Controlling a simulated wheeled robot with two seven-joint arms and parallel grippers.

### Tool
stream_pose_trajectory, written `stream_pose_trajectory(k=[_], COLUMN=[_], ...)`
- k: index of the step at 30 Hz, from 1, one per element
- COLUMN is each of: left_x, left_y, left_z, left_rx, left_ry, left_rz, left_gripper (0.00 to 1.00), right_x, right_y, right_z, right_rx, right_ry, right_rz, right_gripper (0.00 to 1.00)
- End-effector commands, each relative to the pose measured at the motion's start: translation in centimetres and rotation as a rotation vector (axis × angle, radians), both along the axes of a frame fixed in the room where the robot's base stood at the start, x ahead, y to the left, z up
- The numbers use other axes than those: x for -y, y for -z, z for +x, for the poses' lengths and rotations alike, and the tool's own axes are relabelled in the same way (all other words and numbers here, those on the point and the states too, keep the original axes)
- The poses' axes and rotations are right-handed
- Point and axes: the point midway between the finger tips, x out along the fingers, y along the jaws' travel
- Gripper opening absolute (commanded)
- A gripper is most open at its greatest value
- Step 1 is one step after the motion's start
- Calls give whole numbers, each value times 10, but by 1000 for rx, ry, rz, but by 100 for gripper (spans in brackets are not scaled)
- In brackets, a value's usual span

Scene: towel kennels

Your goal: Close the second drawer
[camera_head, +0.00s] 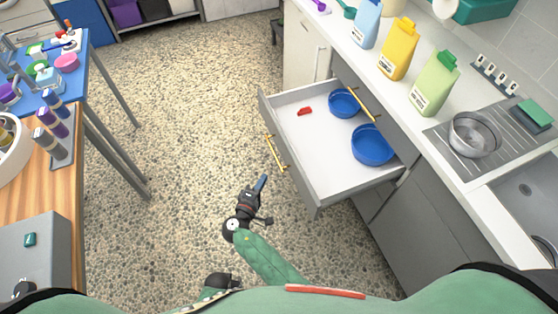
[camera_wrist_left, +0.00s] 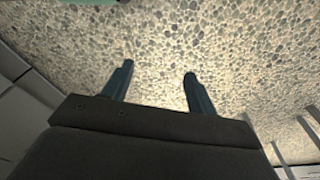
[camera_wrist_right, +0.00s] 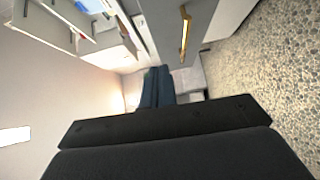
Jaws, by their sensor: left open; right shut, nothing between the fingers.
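The open drawer (camera_head: 318,160) sticks out from the counter on the right, with a white inside and grey walls. Its gold handle (camera_head: 276,153) faces left; in the right wrist view, a gold handle (camera_wrist_right: 185,36) shows on a grey front. Inside are two blue bowls (camera_head: 372,144) (camera_head: 343,103) and a small red item (camera_head: 305,111). My right gripper (camera_head: 262,183) is shut and empty, apart from the drawer, just below its handle in the head view; it also shows in the right wrist view (camera_wrist_right: 158,75). My left gripper (camera_wrist_left: 158,82) is open and empty above the floor.
Above the open drawer, a drawer front with another gold handle (camera_head: 358,97) is closed. Bottles (camera_head: 399,48) and a steel pot (camera_head: 474,134) stand on the counter. Tables with objects (camera_head: 20,200) are at left. The speckled floor (camera_head: 190,120) between is clear.

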Motion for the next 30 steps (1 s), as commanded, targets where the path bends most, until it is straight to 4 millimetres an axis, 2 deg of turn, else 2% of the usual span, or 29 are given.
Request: stream_pose_trajectory(k=[3, 7, 10, 30], left_x=[4, 0, -16, -42], left_y=[0, 0, 17, 89], left_z=[-7, -8, -1, -36], left_rx=[-7, -2, 10, 59], left_ry=[-1, 1, 9, 25], left_rz=[-4, 0, 19, 38], left_gripper=[58, 58, 58, 58], right_x=[-6, -3, 2, 40], right_y=[-12, -14, -15, -15], right_z=[3, 9, 18, 90], right_rx=[33, 36, 35, 33], right_ry=[-5, -6, -6, -5], right_rz=[-19, -22, -22, -21], right_gripper=[0, 0, 0, 0])
